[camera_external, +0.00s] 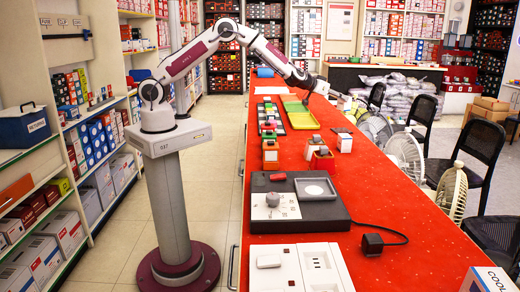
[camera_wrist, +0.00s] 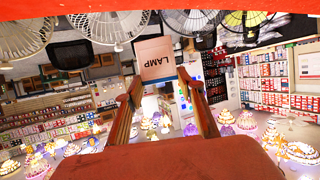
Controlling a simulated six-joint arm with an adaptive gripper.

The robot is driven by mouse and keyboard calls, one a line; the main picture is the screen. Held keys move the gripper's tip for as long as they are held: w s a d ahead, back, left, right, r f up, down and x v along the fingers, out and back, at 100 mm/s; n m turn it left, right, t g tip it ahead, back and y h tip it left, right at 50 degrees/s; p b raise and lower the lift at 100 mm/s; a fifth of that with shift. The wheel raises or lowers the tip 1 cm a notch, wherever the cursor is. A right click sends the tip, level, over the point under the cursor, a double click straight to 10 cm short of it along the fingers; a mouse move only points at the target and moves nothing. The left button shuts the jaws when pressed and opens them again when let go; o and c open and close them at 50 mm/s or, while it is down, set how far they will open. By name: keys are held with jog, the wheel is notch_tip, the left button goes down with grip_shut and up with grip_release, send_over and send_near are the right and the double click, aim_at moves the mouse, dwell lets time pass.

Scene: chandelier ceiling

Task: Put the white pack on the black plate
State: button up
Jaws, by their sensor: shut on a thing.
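My gripper (camera_external: 326,90) is over the far part of the red counter in the external view. In the wrist view its two fingers (camera_wrist: 163,95) are shut on a white pack (camera_wrist: 155,60) marked LAMP, held at the fingertips. The pack is too small to make out clearly in the external view. A flat black slab (camera_external: 330,213) lies on the near part of the counter, with a white dial block and a grey square on top. I cannot tell whether this is the black plate; no other black plate stands out.
The red counter (camera_external: 400,205) holds a green tray (camera_external: 292,103), a yellow tray (camera_external: 303,121), small blocks and cups, and a black cube (camera_external: 372,244) with a cord. White panels (camera_external: 320,266) lie at the near end. Fans (camera_external: 406,155) and chairs line the right edge.

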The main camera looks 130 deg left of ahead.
notch_tip(320, 180, down, 6)
dwell(0.5)
jog(key=shift+f, duration=0.15)
jog(key=shift+f, duration=1.8)
jog(key=shift+f, duration=0.15)
jog(key=o, duration=1.1)
jog(key=shift+s+d+r, duration=0.1)
jog(key=shift+d+r, duration=0.2)
jog(key=shift+d, duration=0.05)
jog(key=shift+v, duration=5.65)
